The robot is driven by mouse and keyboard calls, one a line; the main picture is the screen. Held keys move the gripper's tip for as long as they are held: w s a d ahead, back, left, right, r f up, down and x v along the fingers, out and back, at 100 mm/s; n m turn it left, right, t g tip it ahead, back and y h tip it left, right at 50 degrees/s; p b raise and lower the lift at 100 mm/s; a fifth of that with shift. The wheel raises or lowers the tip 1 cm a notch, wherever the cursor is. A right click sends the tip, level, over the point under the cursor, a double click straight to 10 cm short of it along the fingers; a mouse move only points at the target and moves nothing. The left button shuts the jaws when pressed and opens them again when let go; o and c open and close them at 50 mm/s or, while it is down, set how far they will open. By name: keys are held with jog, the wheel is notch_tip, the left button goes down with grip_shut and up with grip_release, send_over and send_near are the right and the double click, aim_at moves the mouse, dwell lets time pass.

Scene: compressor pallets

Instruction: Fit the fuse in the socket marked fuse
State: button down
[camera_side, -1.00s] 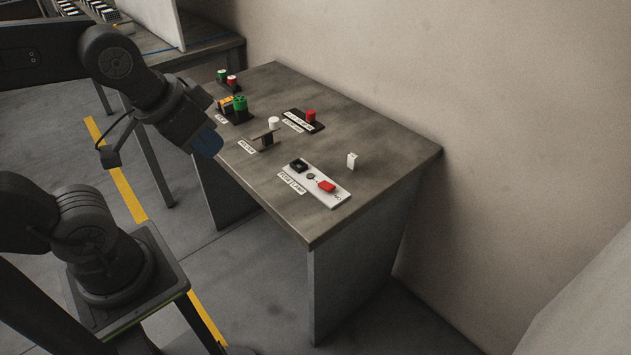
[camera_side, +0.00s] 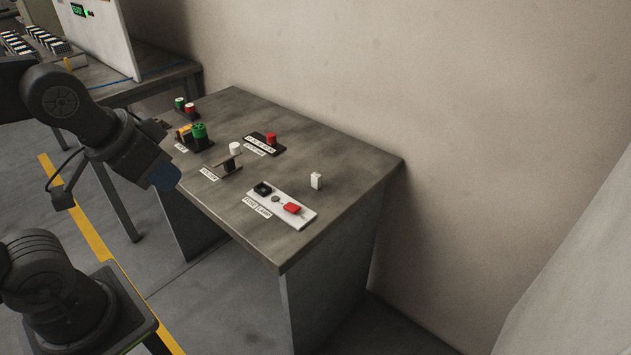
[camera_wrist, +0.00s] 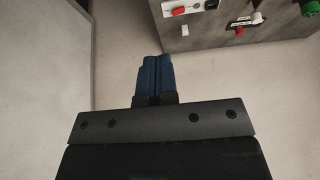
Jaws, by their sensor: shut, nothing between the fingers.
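A small white upright block (camera_side: 316,180), which I take for the fuse, stands alone on the grey table behind the white plate. The white plate (camera_side: 298,222) has a black square socket (camera_side: 263,189) at its left end, above a label that seems to read fuse. It also carries a small round grey part and a red piece (camera_side: 292,208). My gripper (camera_side: 165,178) hangs off the table's left front edge, well apart from the block and plate. In the wrist view its blue fingers (camera_wrist: 156,75) are shut and empty. The wrist view shows the plate's red piece (camera_wrist: 178,11) at the top.
Bare tabletop surrounds the white block. A wall rises behind the table.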

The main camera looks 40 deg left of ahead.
jog(key=c, duration=1)
grip_release()
jog(key=shift+o, duration=0.2)
